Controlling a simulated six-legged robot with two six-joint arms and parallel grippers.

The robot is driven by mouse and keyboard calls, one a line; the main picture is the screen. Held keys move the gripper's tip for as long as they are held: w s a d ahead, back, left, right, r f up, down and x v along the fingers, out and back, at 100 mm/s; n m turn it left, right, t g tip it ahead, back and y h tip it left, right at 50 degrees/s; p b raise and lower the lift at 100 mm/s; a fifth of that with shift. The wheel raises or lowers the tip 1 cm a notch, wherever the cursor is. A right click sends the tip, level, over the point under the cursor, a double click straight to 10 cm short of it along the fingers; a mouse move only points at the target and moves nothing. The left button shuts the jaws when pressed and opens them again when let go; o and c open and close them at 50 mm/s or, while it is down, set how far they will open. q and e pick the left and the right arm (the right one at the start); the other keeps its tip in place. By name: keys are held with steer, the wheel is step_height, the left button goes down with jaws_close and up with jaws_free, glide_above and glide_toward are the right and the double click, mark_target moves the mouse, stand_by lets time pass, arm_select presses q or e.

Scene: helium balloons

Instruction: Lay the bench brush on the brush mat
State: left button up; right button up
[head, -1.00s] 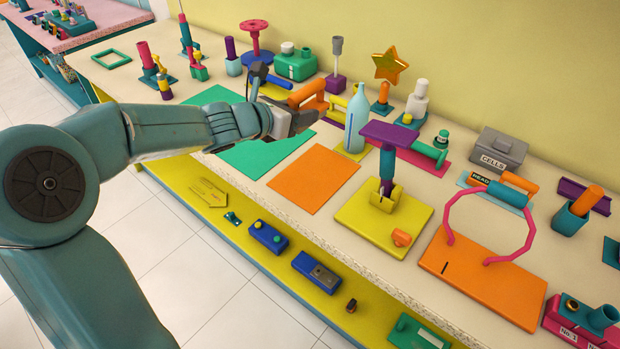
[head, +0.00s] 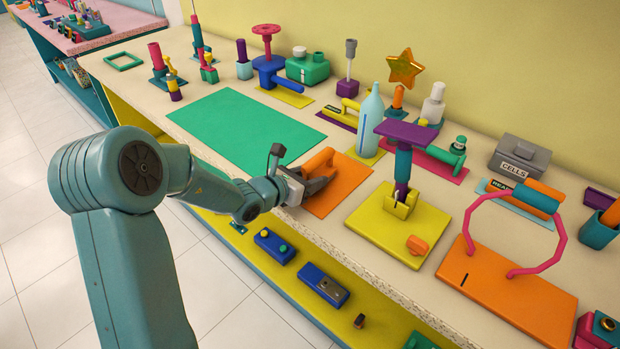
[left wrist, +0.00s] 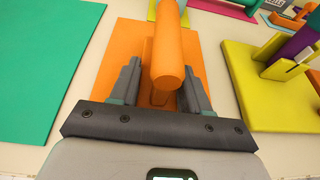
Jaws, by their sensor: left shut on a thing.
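The bench brush, with an orange handle (head: 318,162), is held in my left gripper (head: 315,183), whose dark fingers are shut on it. In the left wrist view the thick orange handle (left wrist: 172,58) stands out between the two fingers (left wrist: 163,88). The flat orange mat (head: 343,188), which I take as the brush mat, lies directly under the brush near the bench's front edge. It also shows in the left wrist view (left wrist: 130,50). I cannot tell whether the brush touches the mat. My right gripper is not in view.
A large green mat (head: 245,122) lies to the left. A yellow base with a purple-topped stand (head: 375,228) is close on the right. A pale blue bottle (head: 371,122) stands behind. An orange board with a pink hoop (head: 520,300) is farther right.

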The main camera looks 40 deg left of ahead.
arm_select(q)
steer(key=shift+s+d+r, duration=0.1)
steer(key=o, duration=0.8)
steer(key=shift+f, duration=0.2)
steer(key=shift+c, duration=0.2)
steer(key=o, duration=0.4)
steer(key=shift+r, duration=0.1)
